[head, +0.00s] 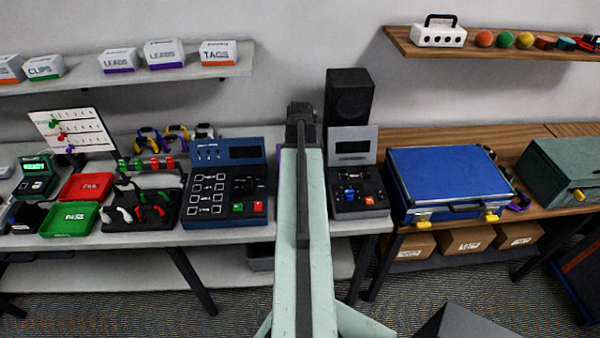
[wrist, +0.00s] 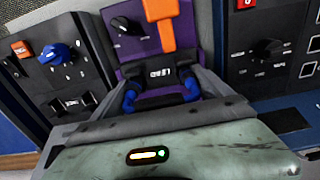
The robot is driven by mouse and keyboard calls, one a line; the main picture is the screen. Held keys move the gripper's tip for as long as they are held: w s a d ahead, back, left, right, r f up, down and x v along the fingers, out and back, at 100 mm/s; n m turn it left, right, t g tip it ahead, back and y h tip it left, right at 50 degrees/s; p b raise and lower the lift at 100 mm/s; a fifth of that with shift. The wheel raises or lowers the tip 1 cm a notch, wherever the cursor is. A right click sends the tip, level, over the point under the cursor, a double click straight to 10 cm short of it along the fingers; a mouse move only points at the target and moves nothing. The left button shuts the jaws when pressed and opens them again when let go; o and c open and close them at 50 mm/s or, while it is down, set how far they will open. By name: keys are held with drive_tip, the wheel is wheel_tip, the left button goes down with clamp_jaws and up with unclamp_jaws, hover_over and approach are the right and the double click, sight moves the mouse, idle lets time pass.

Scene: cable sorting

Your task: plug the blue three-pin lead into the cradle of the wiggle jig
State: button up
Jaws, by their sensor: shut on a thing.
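The wiggle jig (wrist: 205,42) shows in the wrist view as a purple panel with an orange lever (wrist: 160,22) and a black knob (wrist: 123,27). My gripper (wrist: 160,92) is in front of it, its two grey fingers shut on the blue three-pin lead (wrist: 190,89). Blue parts of the lead show just inside both fingers, beside a black block with white lettering. The lead's pins and the cradle are hidden, so I cannot tell whether they touch. In the head view my gripper (head: 302,112) is at the bench's back, and my arm hides most of the jig.
A blue panel box (head: 224,185) stands left of my arm and a black panel box (head: 357,190) close on its right. A black speaker box (head: 348,97) is behind. A blue case (head: 445,183) lies further right. Red (head: 85,187) and green (head: 69,219) trays sit at left.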

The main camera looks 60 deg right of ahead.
drive_tip(key=shift+s+a+f, duration=0.1)
drive_tip(key=shift+a, duration=0.05)
idle(0.8)
drive_tip(key=shift+f, duration=0.1)
drive_tip(key=shift+s+a+f+b, duration=0.1)
drive_tip(key=shift+a+f+b, duration=0.05)
drive_tip(key=shift+f+b, duration=0.3)
